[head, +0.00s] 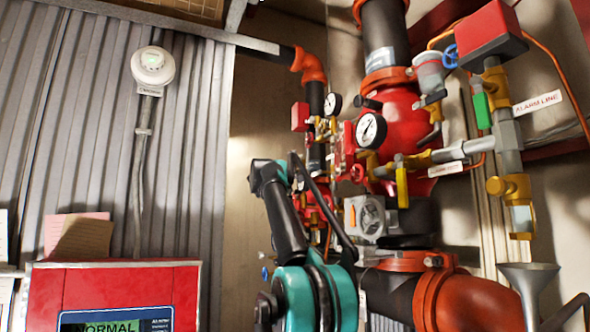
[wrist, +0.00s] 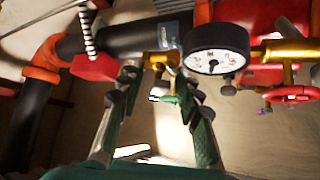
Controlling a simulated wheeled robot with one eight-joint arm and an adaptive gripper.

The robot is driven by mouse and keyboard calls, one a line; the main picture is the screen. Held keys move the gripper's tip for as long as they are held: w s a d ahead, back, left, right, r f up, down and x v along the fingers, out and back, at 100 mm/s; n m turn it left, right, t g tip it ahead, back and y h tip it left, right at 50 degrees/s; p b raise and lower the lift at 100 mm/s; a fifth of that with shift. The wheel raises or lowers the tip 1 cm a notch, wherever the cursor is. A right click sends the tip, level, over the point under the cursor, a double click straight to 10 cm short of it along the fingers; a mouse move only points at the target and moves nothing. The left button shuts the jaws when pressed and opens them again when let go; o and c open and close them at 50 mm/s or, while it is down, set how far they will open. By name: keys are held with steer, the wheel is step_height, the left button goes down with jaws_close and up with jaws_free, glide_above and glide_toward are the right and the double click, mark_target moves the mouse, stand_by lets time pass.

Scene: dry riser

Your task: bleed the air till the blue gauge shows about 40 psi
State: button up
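In the wrist view my gripper (wrist: 158,84) is open, with its two fingers apart. Between and just beyond the fingertips is a small brass fitting (wrist: 162,64) below a black pipe, with something green near its lower end; I cannot tell whether the fingers touch it. A round white-faced gauge (wrist: 216,60) is right of the fingertips; its reading is too small to tell. In the head view two white-faced gauges show, a larger one (head: 371,130) and a smaller one (head: 333,103). I cannot tell which is the blue gauge. My gripper's fingertips are not clear there.
A red handwheel (wrist: 291,94) and brass piping lie right of the gauge. Red valve bodies (head: 402,118), orange couplings and an alarm line (head: 505,145) crowd the right. A red panel (head: 100,285) reading NORMAL stands lower left. The corrugated wall (head: 195,130) is mostly bare.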

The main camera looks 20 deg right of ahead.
jaws_close()
steer(key=shift+s+r+n+y, duration=0.1)
steer(key=shift+r+n+y, duration=0.15)
steer(key=shift+n+y, duration=0.45)
steer(key=shift+s+r+n+y, duration=0.1)
steer(key=shift+r+n+y, duration=0.1)
steer(key=shift+n+y, duration=0.5)
jaws_free()
